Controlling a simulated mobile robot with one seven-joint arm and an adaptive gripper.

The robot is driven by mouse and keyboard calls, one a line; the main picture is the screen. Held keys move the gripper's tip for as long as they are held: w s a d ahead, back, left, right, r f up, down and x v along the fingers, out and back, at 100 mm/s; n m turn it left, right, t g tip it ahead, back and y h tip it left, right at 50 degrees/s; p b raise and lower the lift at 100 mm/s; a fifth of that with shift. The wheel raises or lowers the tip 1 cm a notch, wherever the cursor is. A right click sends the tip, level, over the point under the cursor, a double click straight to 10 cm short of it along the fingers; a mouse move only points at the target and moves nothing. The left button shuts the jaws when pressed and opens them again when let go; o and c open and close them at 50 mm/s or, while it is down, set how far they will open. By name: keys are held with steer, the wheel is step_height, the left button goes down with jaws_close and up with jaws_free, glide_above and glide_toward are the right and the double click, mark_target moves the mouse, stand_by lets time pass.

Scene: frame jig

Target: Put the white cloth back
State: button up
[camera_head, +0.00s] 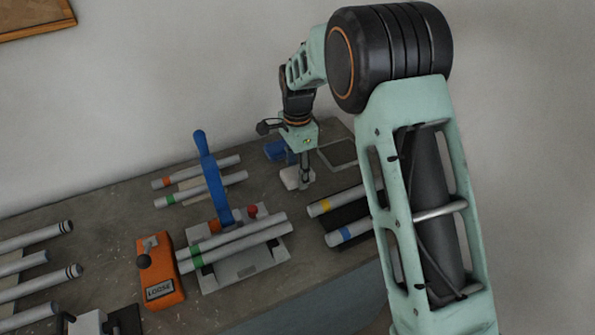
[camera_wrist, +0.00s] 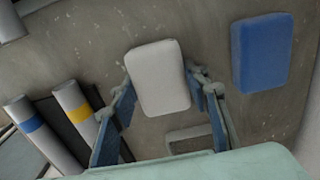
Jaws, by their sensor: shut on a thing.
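The white cloth (camera_wrist: 158,77) is a folded, rounded block between the two fingers of my gripper (camera_wrist: 164,92) in the wrist view. My gripper is shut on it. In the head view the white cloth (camera_head: 291,178) shows at the fingertips of my gripper (camera_head: 304,182), low over the back of the bench. I cannot tell whether it touches the bench top. A light square outline (camera_head: 337,154) lies on the bench to the right of my gripper; part of it shows in the wrist view (camera_wrist: 190,138), partly hidden by my gripper.
A blue block (camera_head: 275,150) lies behind the white cloth. Tubes with yellow and blue bands (camera_head: 345,205) lie at the right. A jig with a blue lever (camera_head: 213,180) holds green-banded tubes. An orange box (camera_head: 160,275) marked LOOSE and more tubes (camera_head: 35,260) are at the left.

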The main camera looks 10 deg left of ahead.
mark_target(297, 171)
steer(key=shift+f, duration=0.2)
steer(key=o, duration=1)
steer(key=shift+r, duration=0.15)
step_height(297, 171, up, 12)
steer(key=shift+r+b, duration=0.1)
steer(key=shift+b, duration=0.2)
steer(key=shift+w+d, duration=0.1)
